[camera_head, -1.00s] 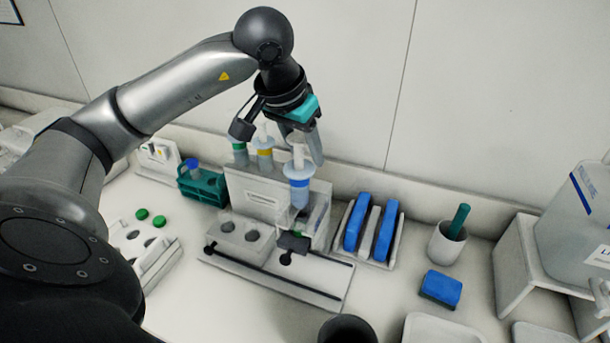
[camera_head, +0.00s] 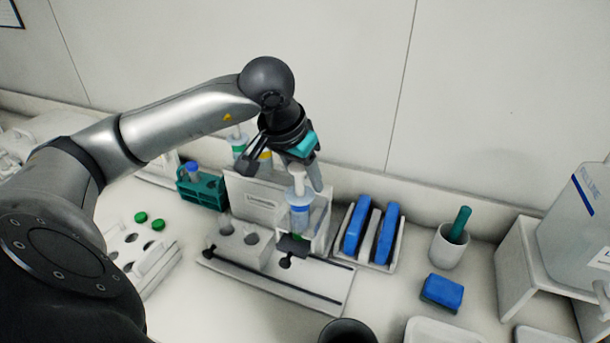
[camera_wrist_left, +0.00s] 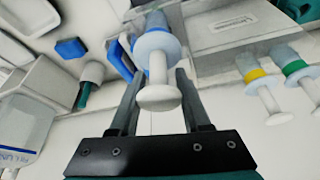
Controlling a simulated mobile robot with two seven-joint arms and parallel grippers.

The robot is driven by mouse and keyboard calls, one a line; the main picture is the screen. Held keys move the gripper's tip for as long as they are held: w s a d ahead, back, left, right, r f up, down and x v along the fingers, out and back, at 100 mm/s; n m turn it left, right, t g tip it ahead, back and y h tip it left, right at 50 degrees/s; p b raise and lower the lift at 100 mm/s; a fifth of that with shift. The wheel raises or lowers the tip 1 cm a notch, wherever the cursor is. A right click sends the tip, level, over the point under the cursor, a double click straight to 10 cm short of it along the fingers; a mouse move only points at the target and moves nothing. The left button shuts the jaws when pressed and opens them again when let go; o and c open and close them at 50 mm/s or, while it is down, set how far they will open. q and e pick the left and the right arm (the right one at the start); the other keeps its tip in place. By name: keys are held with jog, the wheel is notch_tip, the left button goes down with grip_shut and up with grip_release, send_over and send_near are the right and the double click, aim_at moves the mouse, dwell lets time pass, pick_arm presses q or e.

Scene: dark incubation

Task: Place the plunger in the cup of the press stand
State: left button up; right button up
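The plunger (camera_head: 300,214) is a white-topped, translucent piece with a blue band, upright. My left gripper (camera_head: 308,180) is shut on it; in the left wrist view, the fingers (camera_wrist_left: 159,75) stand on either side of the white plunger (camera_wrist_left: 158,97), near its wide collar. The press stand (camera_head: 318,278) is a pale base with dark rails, an upright labelled back plate and a clear-walled part. The plunger's lower end is above or inside that clear part; I cannot tell if it touches the cup. A bit of green shows beneath it. My right gripper is not in view.
Yellow-banded (camera_wrist_left: 258,76) and green-banded (camera_wrist_left: 295,68) plungers stand behind. A teal rack (camera_head: 204,190) is to the left. A tray of blue blocks (camera_head: 357,229), a white mug (camera_head: 446,248) and a blue block (camera_head: 441,291) are to the right.

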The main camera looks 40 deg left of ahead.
pick_arm(q)
jog(key=o, duration=0.5)
jog(key=shift+r, duration=0.1)
jog(key=shift+s+r+p, duration=0.1)
jog(key=shift+r+p, duration=0.2)
jog(key=shift+r, duration=0.05)
jog(key=v, duration=1.1)
jog(key=shift+s+r+p, duration=0.15)
jog(key=shift+r+p, duration=0.05)
jog(key=shift+p, duration=0.1)
